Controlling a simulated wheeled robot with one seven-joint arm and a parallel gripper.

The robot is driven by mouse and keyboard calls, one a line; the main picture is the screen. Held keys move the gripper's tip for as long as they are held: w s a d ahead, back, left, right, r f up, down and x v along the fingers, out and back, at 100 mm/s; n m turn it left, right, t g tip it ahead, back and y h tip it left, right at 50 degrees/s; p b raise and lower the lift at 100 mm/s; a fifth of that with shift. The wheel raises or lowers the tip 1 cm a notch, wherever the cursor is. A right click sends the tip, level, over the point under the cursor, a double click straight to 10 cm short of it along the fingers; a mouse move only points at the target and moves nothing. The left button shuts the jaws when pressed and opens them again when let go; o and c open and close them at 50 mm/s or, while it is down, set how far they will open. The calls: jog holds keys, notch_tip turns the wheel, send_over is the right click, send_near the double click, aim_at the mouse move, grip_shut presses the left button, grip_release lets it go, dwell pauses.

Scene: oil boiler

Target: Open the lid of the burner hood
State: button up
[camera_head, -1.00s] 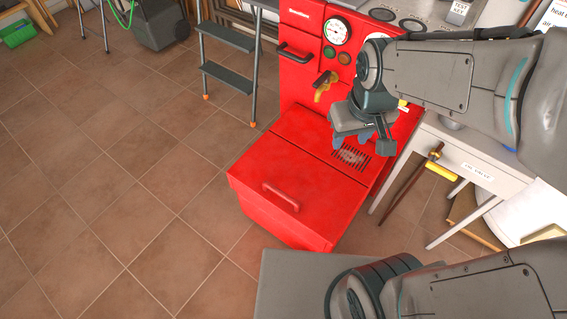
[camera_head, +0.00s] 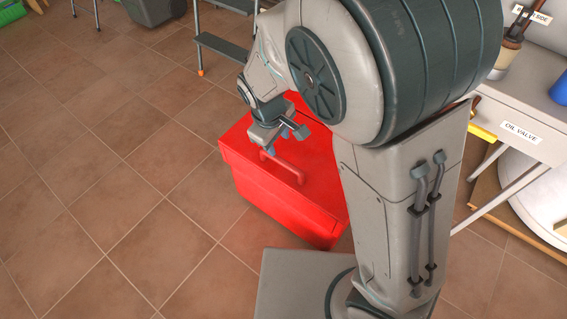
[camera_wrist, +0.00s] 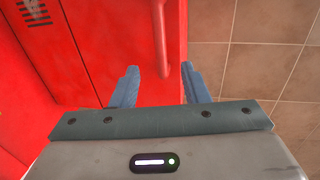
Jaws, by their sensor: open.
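The red burner hood (camera_head: 240,165) stands low on the tiled floor, and its lid looks closed. A red bar handle (camera_head: 285,168) is on top of the lid. My gripper (camera_head: 285,143) is open and hangs over the lid by the handle's far end. In the wrist view the handle (camera_wrist: 161,40) runs down the picture, and its lower end shows between the two blue fingertips of my gripper (camera_wrist: 160,80), nearer the right one. I cannot tell how high the fingers are above the lid. My arm hides the right and back of the hood.
A grey step ladder (camera_head: 222,48) stands behind the hood. A table labelled oil valve (camera_head: 520,105) is at the right, with yellow and wooden items beneath. The tiled floor (camera_head: 100,190) at the left is clear.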

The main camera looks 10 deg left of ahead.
aim_at(284, 162)
jog(key=f+b, duration=0.1)
jog(key=f, duration=0.3)
jog(key=w+d+f+b, duration=0.1)
jog(key=f+b, duration=0.1)
jog(key=f, duration=0.2)
jog(key=w+f+b, duration=0.1)
jog(key=f+b, duration=0.1)
jog(key=f, duration=0.2)
jog(key=shift+d, duration=0.15)
jog(key=shift+r, duration=0.1)
grip_shut()
